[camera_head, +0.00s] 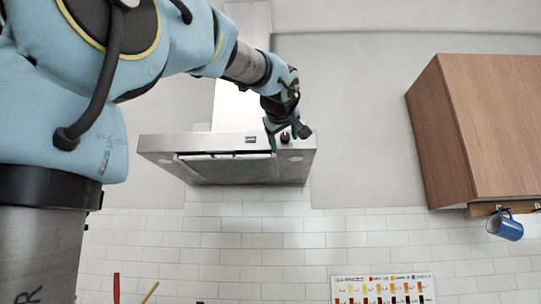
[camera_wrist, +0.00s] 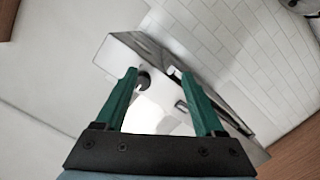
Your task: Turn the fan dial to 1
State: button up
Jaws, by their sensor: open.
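The fan dial is a small dark round knob (camera_head: 285,138) on the right part of the range hood's (camera_head: 205,143) metal front face. My gripper (camera_head: 287,131) is at the hood front, with its fingers around the dial's area in the head view. In the wrist view my gripper (camera_wrist: 154,73) is open, with two green fingers and nothing between them held. The dial (camera_wrist: 144,81) shows just right of the left fingertip, inside the gap. I cannot tell whether the finger touches it. The dial's marks and setting are too small to read.
A wooden wall cabinet (camera_head: 480,125) hangs at the right, with a blue mug (camera_head: 505,227) hung under it. White tiles (camera_head: 270,240) cover the wall below the hood. A colour chart (camera_head: 383,288) is at the bottom. The space between hood and cabinet is clear.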

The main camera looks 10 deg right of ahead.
jog(key=t, duration=0.1)
send_near(285, 136)
jog(key=v, duration=0.2)
jog(key=n, duration=0.1)
jog(key=p+x, duration=0.3)
jog(key=x, duration=0.7)
jog(key=shift+w+p, duration=0.35)
jog(key=shift+f, duration=0.1)
grip_shut()
